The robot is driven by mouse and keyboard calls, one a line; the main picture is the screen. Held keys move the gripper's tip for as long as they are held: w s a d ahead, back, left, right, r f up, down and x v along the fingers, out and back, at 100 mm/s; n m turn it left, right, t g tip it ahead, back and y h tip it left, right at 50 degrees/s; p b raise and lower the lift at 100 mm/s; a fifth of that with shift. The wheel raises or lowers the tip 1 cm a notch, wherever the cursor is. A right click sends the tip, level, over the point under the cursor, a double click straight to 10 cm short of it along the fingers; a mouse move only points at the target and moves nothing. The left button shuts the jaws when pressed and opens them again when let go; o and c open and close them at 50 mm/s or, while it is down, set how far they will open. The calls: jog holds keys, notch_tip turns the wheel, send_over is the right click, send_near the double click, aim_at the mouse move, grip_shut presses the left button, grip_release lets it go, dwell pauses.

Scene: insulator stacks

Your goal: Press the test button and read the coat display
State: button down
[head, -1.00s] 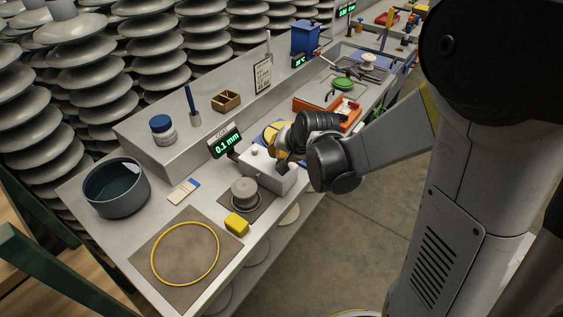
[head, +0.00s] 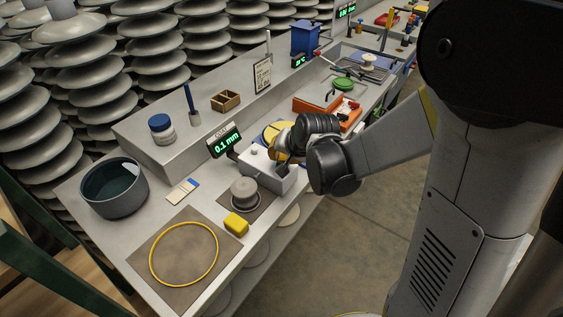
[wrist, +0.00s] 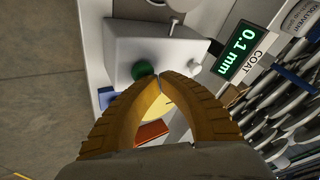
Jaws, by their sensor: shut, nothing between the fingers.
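The coat display (head: 225,141) stands behind the tester box and reads 0.1 mm in green. In the wrist view the same display (wrist: 241,52) is at the upper right, with its COAT label beside it. The light tester box (head: 268,172) sits on the bench; it also shows in the wrist view (wrist: 150,48). A round green button (wrist: 142,70) is on the box's face. My gripper (wrist: 159,77) is shut and empty, its brown fingertips right at the button and overlapping its edge in view. I cannot tell whether they touch it.
A grey insulator piece (head: 244,191) and a yellow block (head: 236,224) stand in front of the box. A yellow ring (head: 184,253) lies on a mat at the bench's near end. A dark bowl (head: 115,188) is at the left. An orange tray (head: 327,108) lies beyond my gripper.

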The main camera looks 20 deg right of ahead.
jog(key=shift+f, duration=0.15)
dwell(0.4)
jog(key=shift+r+p, duration=0.85)
jog(key=shift+r, duration=0.3)
notch_tip(320, 180, up, 5)
jog(key=p, duration=0.4)
dwell(0.3)
jog(key=s+r+n, duration=0.3)
jog(key=s+r, duration=0.2)
jog(key=s, duration=0.5)
jog(key=s+r+n+h, duration=0.1)
jog(key=s+r+n, duration=0.2)
jog(key=s, duration=0.8)
jog(key=shift+d+r+n+h, duration=0.25)
jog(key=shift+r+n+h, duration=0.05)
jog(key=shift+r, duration=0.65)
